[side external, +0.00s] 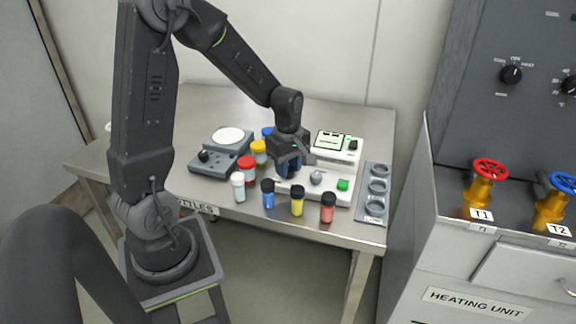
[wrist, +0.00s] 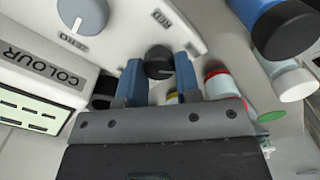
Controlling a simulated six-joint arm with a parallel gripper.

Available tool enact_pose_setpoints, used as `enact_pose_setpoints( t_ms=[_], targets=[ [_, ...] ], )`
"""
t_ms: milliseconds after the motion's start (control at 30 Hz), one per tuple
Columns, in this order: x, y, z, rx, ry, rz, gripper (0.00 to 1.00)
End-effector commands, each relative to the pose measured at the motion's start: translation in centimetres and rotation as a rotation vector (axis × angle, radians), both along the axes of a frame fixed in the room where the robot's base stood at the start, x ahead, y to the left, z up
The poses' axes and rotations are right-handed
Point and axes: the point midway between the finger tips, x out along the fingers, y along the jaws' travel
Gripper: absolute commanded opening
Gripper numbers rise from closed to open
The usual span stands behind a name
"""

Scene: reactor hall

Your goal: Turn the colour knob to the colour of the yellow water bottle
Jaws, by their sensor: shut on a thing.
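The colour knob (wrist: 158,62) is a dark round knob on the white device, below the RED label in the wrist view. My gripper (wrist: 159,72) has its blue fingers on either side of it and is shut on it. Which colour the knob points to I cannot tell. In the side view my gripper (side external: 288,170) comes down on the left part of the white device (side external: 327,193) and hides the knob. A bottle with yellow contents and a dark cap (side external: 297,201) stands upright in front of the device, between a blue bottle (side external: 268,195) and a red bottle (side external: 328,209).
A pale bottle (side external: 239,189) stands at the row's left end. Red-capped (side external: 246,164) and yellow-capped (side external: 258,148) containers stand behind. A grey rack (side external: 373,211) lies right.

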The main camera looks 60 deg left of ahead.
Motion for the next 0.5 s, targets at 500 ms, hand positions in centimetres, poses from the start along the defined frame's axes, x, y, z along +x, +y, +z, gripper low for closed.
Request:
enact_pose_setpoints(
  t_ms=[500],
  targets=[
    [0.00,0.00,0.04,-0.001,0.002,-0.078,0.07]
  ],
)
